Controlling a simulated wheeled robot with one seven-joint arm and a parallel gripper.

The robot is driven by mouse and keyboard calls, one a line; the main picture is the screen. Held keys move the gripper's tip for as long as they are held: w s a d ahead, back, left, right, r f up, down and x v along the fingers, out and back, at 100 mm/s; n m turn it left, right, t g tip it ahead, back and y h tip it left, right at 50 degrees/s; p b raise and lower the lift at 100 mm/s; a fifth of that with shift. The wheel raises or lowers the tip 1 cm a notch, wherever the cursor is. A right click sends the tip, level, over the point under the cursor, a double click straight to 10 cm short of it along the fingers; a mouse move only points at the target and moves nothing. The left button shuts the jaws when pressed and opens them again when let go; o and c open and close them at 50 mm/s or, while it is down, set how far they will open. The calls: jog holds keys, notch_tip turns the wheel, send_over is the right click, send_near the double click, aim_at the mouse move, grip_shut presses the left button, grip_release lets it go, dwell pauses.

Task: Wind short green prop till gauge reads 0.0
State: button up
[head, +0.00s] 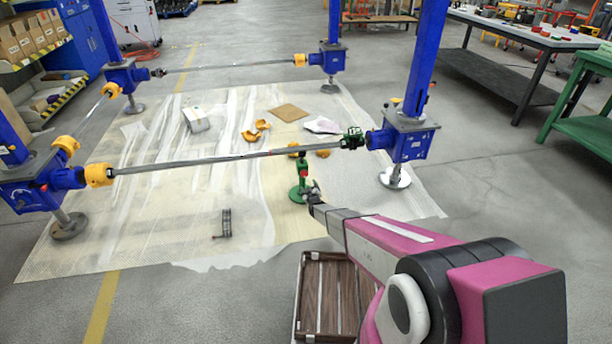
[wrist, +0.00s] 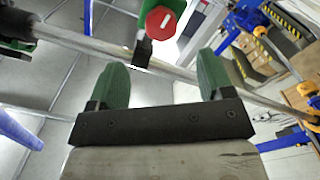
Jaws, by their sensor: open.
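The short green prop (head: 303,167) stands on a round green foot on the sheeted floor, under the long grey shaft (head: 230,157). A red knob (head: 303,174) shows on its side. In the wrist view the red faceted knob (wrist: 160,22) with a white mark lies beyond my fingertips, with part of the green prop (wrist: 172,5) above it. My gripper (wrist: 163,62) is open, its two green fingers apart with nothing held. In the head view my gripper (head: 313,190) is close by the prop's lower right side. I cannot make out a gauge or its reading.
Blue screw jacks (head: 405,140) stand at the corners, joined by shafts with yellow couplings. Yellow pieces (head: 257,130), a cardboard sheet (head: 288,113) and a small dark object (head: 226,224) lie on the sheeting.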

aim_at(305, 176)
jog(key=shift+n, duration=0.7)
jog(key=x, duration=1)
jog(key=shift+w, duration=0.4)
jog(key=c, duration=0.9)
